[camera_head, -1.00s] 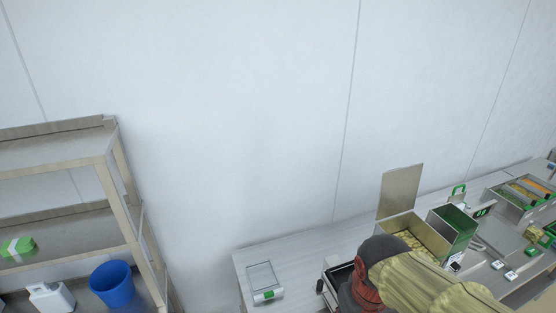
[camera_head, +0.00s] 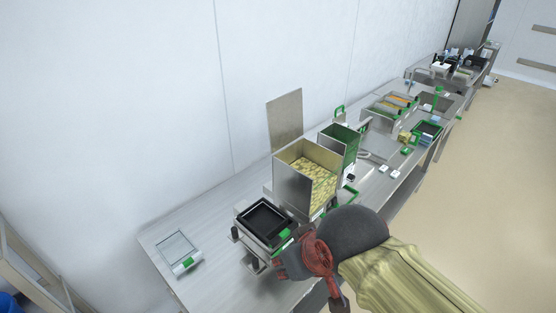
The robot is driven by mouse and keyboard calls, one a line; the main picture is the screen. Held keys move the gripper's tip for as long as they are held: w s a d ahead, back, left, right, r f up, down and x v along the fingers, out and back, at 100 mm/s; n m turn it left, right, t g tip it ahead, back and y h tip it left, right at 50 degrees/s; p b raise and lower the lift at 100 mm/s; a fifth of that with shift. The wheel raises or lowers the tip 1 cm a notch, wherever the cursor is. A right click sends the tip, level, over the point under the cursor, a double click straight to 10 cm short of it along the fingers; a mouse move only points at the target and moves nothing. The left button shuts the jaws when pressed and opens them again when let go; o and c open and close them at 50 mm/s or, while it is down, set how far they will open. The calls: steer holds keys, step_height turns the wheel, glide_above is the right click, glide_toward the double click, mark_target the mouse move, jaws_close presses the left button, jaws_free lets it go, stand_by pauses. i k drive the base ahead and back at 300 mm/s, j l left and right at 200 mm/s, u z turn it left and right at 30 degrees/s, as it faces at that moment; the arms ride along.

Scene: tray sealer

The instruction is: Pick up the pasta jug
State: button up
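An open metal bin (camera_head: 293,186) holds pale yellow pieces that look like pasta. It stands on the long counter, near the middle of the view. I cannot single out a pasta jug with certainty. A small green-edged item (camera_head: 348,197) sits just right of the bin, too small to identify. My arm, with its yellow-tan sleeve, dark joint and red part, comes in from the lower right and covers part of the counter's front.
A black tray in a metal sealer (camera_head: 265,217) stands left of the bin. A flat scale-like device (camera_head: 178,250) lies at the counter's left end. A green bin (camera_head: 340,147) and several containers stand farther right. Open floor (camera_head: 480,190) lies to the right.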

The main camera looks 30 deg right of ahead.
mark_target(405, 133)
steer(key=z, duration=1.75)
